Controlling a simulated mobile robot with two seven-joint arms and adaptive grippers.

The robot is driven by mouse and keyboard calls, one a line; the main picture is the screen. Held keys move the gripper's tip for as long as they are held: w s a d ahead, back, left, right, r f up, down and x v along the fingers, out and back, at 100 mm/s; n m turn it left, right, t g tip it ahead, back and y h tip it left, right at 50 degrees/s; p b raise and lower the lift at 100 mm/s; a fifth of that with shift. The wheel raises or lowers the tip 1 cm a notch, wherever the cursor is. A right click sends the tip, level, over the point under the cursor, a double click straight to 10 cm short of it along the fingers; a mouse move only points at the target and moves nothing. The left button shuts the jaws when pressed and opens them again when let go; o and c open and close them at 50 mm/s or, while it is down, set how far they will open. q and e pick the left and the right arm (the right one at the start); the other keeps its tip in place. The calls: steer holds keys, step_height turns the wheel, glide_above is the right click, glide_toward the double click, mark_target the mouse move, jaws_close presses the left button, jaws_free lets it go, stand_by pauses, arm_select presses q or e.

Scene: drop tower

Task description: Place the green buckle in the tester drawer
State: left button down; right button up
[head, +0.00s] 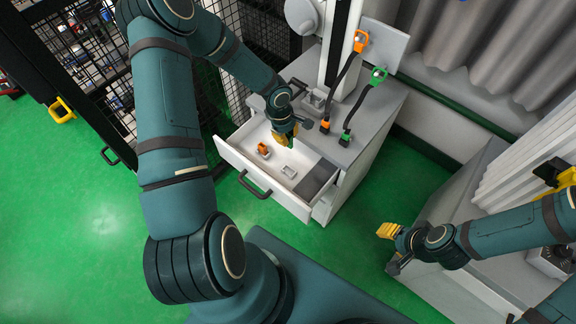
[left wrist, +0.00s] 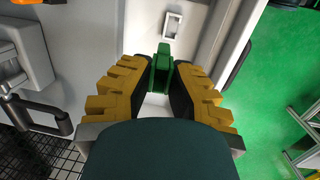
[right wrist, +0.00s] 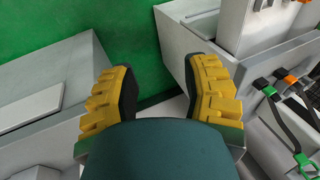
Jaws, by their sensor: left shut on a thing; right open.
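The green buckle (left wrist: 162,70) is held between the yellow fingers of my left gripper (left wrist: 160,88), which is shut on it. In the head view, my left gripper (head: 285,134) is over the open tester drawer (head: 235,153), with a bit of green at its tips. The drawer holds an orange buckle (head: 263,150) and a small pale frame (head: 289,171), also seen in the left wrist view (left wrist: 173,24). I cannot tell whether the green buckle touches the drawer floor. My right gripper (right wrist: 168,95) is open and empty, right of the drawer in the head view (head: 388,231).
Two black straps with orange (head: 360,42) and green (head: 378,75) ends lean on the grey cabinet top beside the drawer. A mesh fence (head: 85,60) stands at the left. Another grey bench (head: 440,280) lies under my right arm. Green floor is clear before the drawer.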

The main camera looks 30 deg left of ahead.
arm_select(q)
steer(key=f+b, duration=0.1)
steer(key=f, duration=0.3)
steer(key=f+b, duration=0.1)
steer(key=f, duration=0.3)
steer(key=s+d+f+b, duration=0.1)
steer(key=f, duration=0.3)
steer(key=shift+d+f, duration=0.1)
steer(key=shift+f+b, duration=0.3)
steer(key=shift+f, duration=1.3)
arm_select(e)
steer(key=f, duration=0.2)
steer(key=s+f, duration=0.1)
steer(key=f, duration=0.1)
steer(key=shift+s+a+f, duration=0.1)
steer(key=shift+f, duration=0.1)
arm_select(q)
steer(key=shift+f, duration=0.1)
steer(key=c, duration=1.2)
jaws_free()
steer(key=shift+o, duration=0.8)
arm_select(e)
steer(key=shift+f, duration=0.1)
